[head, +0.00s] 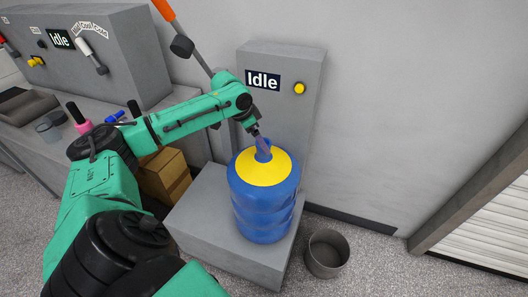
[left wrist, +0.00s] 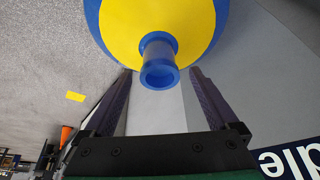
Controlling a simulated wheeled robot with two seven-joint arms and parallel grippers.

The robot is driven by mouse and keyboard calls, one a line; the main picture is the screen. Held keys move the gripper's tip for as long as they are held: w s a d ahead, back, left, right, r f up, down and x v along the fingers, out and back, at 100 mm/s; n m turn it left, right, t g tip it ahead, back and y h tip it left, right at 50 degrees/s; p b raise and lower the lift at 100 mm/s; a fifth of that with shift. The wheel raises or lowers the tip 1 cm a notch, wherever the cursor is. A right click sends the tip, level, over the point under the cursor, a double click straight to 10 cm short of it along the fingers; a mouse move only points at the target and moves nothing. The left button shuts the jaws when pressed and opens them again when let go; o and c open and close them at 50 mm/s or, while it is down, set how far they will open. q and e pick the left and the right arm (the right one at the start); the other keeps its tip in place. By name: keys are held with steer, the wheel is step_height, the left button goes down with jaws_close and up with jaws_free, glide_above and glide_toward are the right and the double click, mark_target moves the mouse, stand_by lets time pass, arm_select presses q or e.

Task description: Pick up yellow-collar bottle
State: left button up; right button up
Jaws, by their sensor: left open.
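The yellow-collar bottle (head: 262,200) is a large blue ribbed jug with a yellow collar and a blue neck. It stands upright on a grey block (head: 205,222) in the head view. In the left wrist view its yellow collar (left wrist: 120,32) fills the top, and its blue neck (left wrist: 160,62) points toward the camera. My left gripper (head: 263,148) is at the neck, and in the left wrist view its open fingers (left wrist: 162,80) lie on either side of the neck, with gaps showing. My right gripper is not in view.
A grey panel (head: 303,120) reading "Idle" with a yellow button stands behind the bottle. A dark bin (head: 326,254) sits on the floor to the right. Cardboard boxes (head: 163,176) are left of the block. A bench at left holds a pink bottle (head: 78,118).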

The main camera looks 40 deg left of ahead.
arm_select(q)
steer(key=x, duration=0.3)
steer(key=shift+w+d+f, duration=0.15)
steer(key=shift+w+f, duration=0.05)
steer(key=shift+f, duration=0.1)
jaws_close()
steer(key=shift+r, duration=0.1)
